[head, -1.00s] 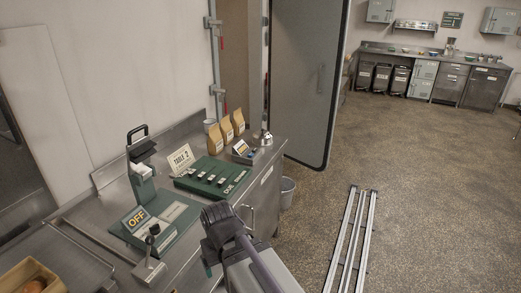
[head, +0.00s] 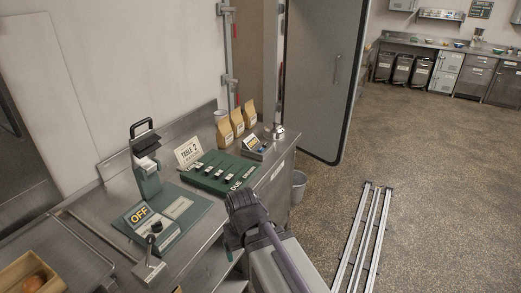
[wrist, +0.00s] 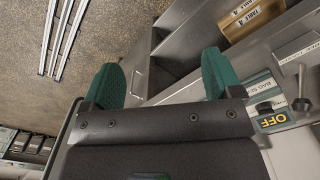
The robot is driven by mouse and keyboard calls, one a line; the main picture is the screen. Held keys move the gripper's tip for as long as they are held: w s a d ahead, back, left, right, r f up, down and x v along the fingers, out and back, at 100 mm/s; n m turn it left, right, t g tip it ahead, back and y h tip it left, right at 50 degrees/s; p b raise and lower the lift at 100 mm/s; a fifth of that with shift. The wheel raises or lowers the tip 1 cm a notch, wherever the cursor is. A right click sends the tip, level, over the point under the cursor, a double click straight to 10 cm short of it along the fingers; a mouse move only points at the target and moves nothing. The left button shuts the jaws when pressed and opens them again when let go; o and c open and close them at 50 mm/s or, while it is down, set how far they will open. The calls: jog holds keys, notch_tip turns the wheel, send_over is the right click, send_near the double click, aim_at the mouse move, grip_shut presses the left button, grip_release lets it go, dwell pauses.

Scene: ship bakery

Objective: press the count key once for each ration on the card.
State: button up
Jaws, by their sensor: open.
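A cream card reading "TABLE 2" (head: 188,151) stands upright on the steel counter behind a green board (head: 212,186) marked "DUE", which holds several small pale pieces. A small device (head: 255,147) with a sloped, labelled face stands at the board's far right end. I cannot make out which part is the count key, nor a ration number on the card. My gripper shows in the wrist view (wrist: 161,82), its two green fingers wide apart with nothing between them. In the head view my arm is right of the counter's front edge, apart from the board; the fingertips are not clear there.
Paper bags (head: 237,121) line the counter's back.

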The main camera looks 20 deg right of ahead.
grip_shut()
dwell(0.6)
dwell(0.9)
